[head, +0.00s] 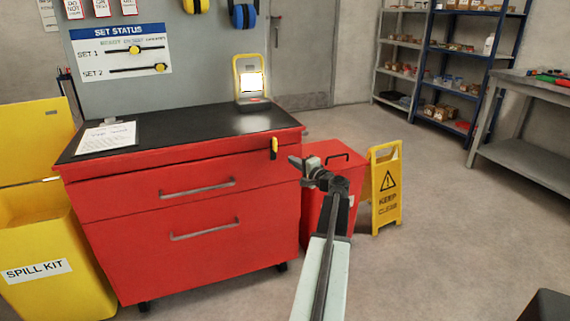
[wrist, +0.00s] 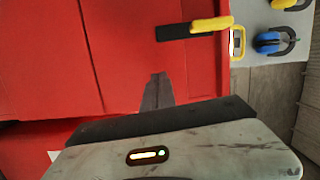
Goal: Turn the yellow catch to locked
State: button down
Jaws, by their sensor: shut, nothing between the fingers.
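The yellow catch (head: 275,145) is at the upper right corner of the red cabinet's front. Its handle stands upright over a dark plate (head: 273,156). In the wrist view, which is turned on its side, the catch (wrist: 212,24) lies near the top with the dark plate (wrist: 172,32) to its left. My gripper (head: 293,160) is shut and empty, just right of the catch and slightly lower in the head view. In the wrist view its fingertips (wrist: 157,78) show against the red cabinet, apart from the catch.
The red cabinet (head: 180,206) has two drawers with grey handles. Open floor lies further right.

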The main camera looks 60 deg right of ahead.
jog(key=v, duration=0.9)
jog(key=shift+f, duration=0.1)
jog(key=w+a+f+n+g+y, duration=0.1)
jog(key=w+a+f+n+y, duration=0.2)
jog(key=w+a, duration=0.5)
jog(key=w+a+f+n+g+y, duration=0.1)
jog(key=w+a+f+n+y, duration=0.2)
jog(key=w+a, duration=0.5)
jog(key=w+a+f+n+g+y, duration=0.2)
jog(key=w+a+f+n, duration=0.15)
jog(key=a, duration=0.65)
jog(key=w+a+f+n+g+y, duration=0.25)
jog(key=w+a+f, duration=0.2)
jog(key=a, duration=0.45)
jog(key=s+a+f+n+g+h, duration=0.1)
jog(key=s+a+f+n+g, duration=0.15)
jog(key=a, duration=0.85)
jog(key=s+a+f+n+g+h, duration=0.15)
jog(key=a+f+n+g, duration=0.25)
jog(key=a, duration=0.8)
jog(key=s+a+f+n+g+h, duration=0.1)
jog(key=s+a+f+n+g, duration=0.15)
jog(key=a, duration=0.85)
notch_tip(320, 180, up, 35)
jog(key=p, duration=3.5)
jog(key=shift+w+g, duration=0.3)
jog(key=shift+g, duration=0.15)
